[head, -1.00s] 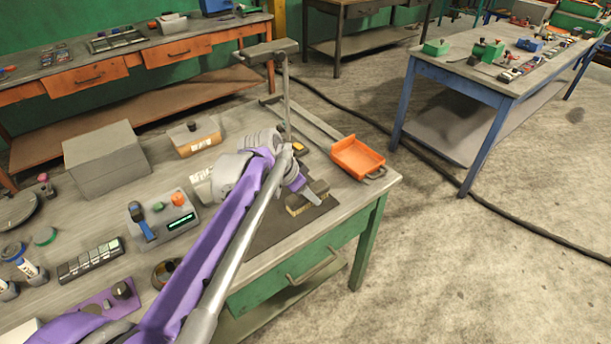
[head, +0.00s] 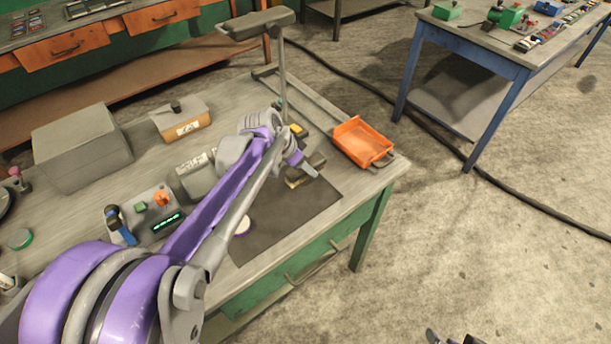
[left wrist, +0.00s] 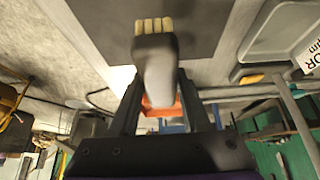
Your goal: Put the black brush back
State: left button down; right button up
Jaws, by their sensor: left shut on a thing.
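In the left wrist view the brush (left wrist: 155,65) is between the fingers of my left gripper (left wrist: 160,95). It has a rounded dark grey body and a row of cream bristles at its far end. The gripper is shut on it. In the head view my left gripper (head: 303,166) is over the far right part of the dark mat (head: 285,215). A dark shape with a tan part (head: 296,181) shows there, partly hidden by the gripper. I cannot tell if the bristles touch the mat. A small part of my right gripper (head: 452,338) shows at the bottom edge; its jaws are cut off.
An orange tray (head: 362,142) lies right of the gripper at the bench's right end. A lamp-like post (head: 281,75) stands behind. A grey box (head: 82,148), a tan box (head: 183,122) and a device with a green display (head: 160,213) stand left. A round purple-rimmed thing lies on the mat.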

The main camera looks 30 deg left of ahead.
aim_at(306, 176)
pick_arm(q)
jog(key=shift+w+f, duration=0.1)
jog(key=shift+f, duration=2)
jog(key=shift+c, duration=1.8)
grip_release()
jog(key=shift+f+b, duration=0.1)
jog(key=shift+b, duration=0.2)
